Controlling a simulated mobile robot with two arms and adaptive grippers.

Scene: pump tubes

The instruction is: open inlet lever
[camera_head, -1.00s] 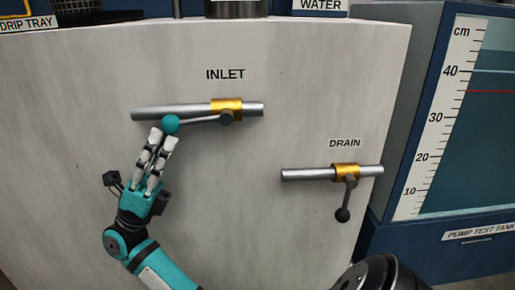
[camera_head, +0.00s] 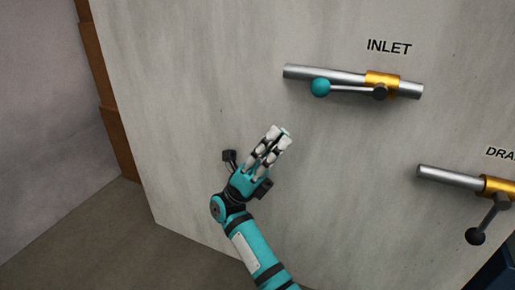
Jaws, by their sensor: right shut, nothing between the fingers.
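The inlet lever has a teal ball knob (camera_head: 320,87) and a thin grey rod (camera_head: 350,89). The rod runs left from a dark pivot (camera_head: 380,93) under the brass valve body (camera_head: 382,82). It lies nearly parallel to the silver inlet pipe (camera_head: 303,73), just below it. My right gripper (camera_head: 281,134), at the end of the teal arm, is below and left of the knob, clear of it. Its light fingers are together, empty, and point up and right. My left gripper is not in view.
The drain pipe (camera_head: 447,177) is at the right, with its dark-knobbed lever (camera_head: 475,236) hanging down and slightly left. The grey panel (camera_head: 190,120) is bare left of the inlet. Its left edge, a brown post (camera_head: 103,85) and open floor (camera_head: 90,235) show at the left.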

